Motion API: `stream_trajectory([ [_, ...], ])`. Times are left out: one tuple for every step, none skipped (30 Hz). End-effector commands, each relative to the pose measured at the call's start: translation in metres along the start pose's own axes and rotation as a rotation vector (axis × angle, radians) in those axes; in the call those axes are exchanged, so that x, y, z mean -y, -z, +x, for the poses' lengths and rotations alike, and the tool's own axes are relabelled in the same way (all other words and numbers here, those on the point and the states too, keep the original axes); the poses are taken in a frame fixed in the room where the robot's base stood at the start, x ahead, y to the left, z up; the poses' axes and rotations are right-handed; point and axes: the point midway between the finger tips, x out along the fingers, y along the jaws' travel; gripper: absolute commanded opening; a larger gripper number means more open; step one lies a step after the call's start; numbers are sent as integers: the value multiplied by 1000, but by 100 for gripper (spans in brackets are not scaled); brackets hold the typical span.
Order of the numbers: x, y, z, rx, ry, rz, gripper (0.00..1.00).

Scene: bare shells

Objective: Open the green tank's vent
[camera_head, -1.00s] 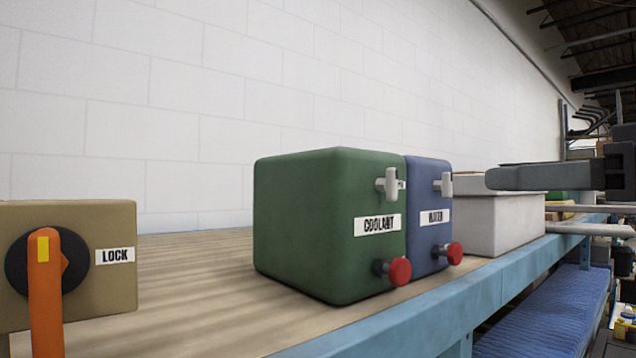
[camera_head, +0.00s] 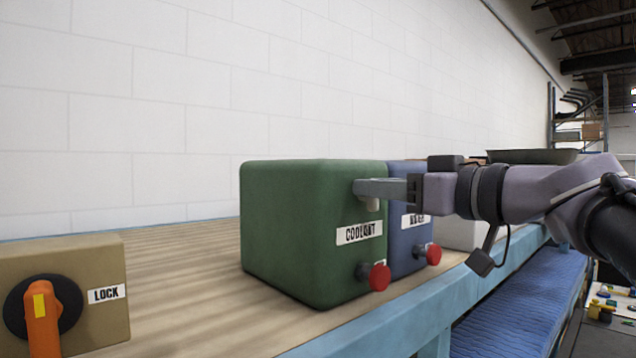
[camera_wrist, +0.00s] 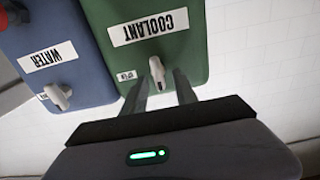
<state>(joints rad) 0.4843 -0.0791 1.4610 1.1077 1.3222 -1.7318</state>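The green tank (camera_head: 300,230), labelled COOLANT, stands on the bench; it also shows upside down in the wrist view (camera_wrist: 190,55). Its white vent lever (camera_wrist: 157,72) sits high on the front face beside a small label. In the head view my gripper's fingers largely cover the lever. My gripper (camera_head: 362,188) is at the tank's front face. In the wrist view its two fingers (camera_wrist: 160,78) are apart, with the lever between their tips and gaps on both sides. I cannot tell whether either finger touches it. A red knob (camera_head: 379,277) sits lower on the tank.
A blue WATER tank (camera_head: 408,240) stands close beside the green one, with its own white lever (camera_wrist: 57,95) and red knob (camera_head: 433,254). A tan LOCK box (camera_head: 95,325) with an orange handle (camera_head: 40,315) stands at left. The bench (camera_head: 190,270) between is clear.

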Motion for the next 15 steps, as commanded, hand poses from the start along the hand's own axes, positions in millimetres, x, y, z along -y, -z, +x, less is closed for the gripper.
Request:
stream_trajectory([
  [0,0,0,0,0,0,35],
  [0,0,0,0,0,0,35],
  [0,0,0,0,0,0,35],
  [0,0,0,0,0,0,29],
  [0,0,0,0,0,0,23],
  [0,0,0,0,0,0,15],
  [0,0,0,0,0,0,9],
  [0,0,0,0,0,0,3],
  [0,0,0,0,0,0,0],
  [0,0,0,0,0,0,0],
  [0,0,0,0,0,0,0],
  [0,0,0,0,0,0,0],
  [0,0,0,0,0,0,0],
  [0,0,0,0,0,1,0],
  [0,0,0,0,0,3,0],
])
